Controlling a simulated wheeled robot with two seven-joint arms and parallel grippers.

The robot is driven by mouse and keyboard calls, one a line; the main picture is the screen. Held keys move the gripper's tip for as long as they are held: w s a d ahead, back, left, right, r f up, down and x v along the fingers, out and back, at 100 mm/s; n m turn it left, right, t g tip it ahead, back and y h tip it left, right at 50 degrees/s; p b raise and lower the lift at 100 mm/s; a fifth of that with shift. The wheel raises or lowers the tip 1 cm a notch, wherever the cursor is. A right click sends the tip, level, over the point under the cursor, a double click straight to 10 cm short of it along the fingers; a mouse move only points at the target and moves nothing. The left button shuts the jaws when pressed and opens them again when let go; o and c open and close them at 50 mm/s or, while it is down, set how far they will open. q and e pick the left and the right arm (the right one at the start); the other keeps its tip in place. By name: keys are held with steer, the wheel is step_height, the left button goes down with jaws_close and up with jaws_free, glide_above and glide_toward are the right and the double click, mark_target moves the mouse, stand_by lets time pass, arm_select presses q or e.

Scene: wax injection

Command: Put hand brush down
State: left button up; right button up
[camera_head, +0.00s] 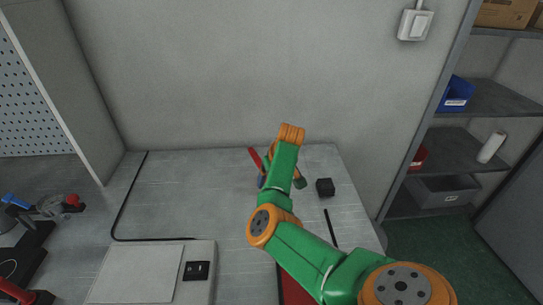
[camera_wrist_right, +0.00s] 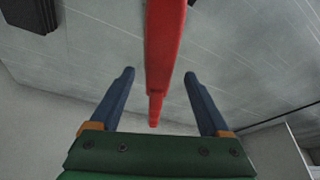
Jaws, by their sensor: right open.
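The red hand brush (camera_wrist_right: 165,45) shows in the right wrist view as a long red bar coming down from the top middle. My right gripper (camera_wrist_right: 159,74) is open, with one dark blue finger on each side of the red bar and a visible gap on both sides. In the head view a red end of the brush (camera_head: 254,157) sticks out to the left of my right wrist, over the far part of the table. My arm hides most of the brush and the gripper there, and I cannot tell whether the brush rests on the table. My left gripper is not in view.
A small black block (camera_head: 324,187) stands right of my wrist on the grey table (camera_head: 185,200). A dark strip (camera_head: 331,228) lies nearer. A pale flat box (camera_head: 140,273) is at the front left. Shelves (camera_head: 470,150) stand at the right. The table's left middle is clear.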

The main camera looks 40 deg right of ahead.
steer(key=x, duration=0.2)
steer(key=shift+w+d+f, duration=0.1)
steer(key=shift+d+f, duration=0.05)
steer(key=shift+f, duration=0.2)
jaws_close()
stand_by(1.0)
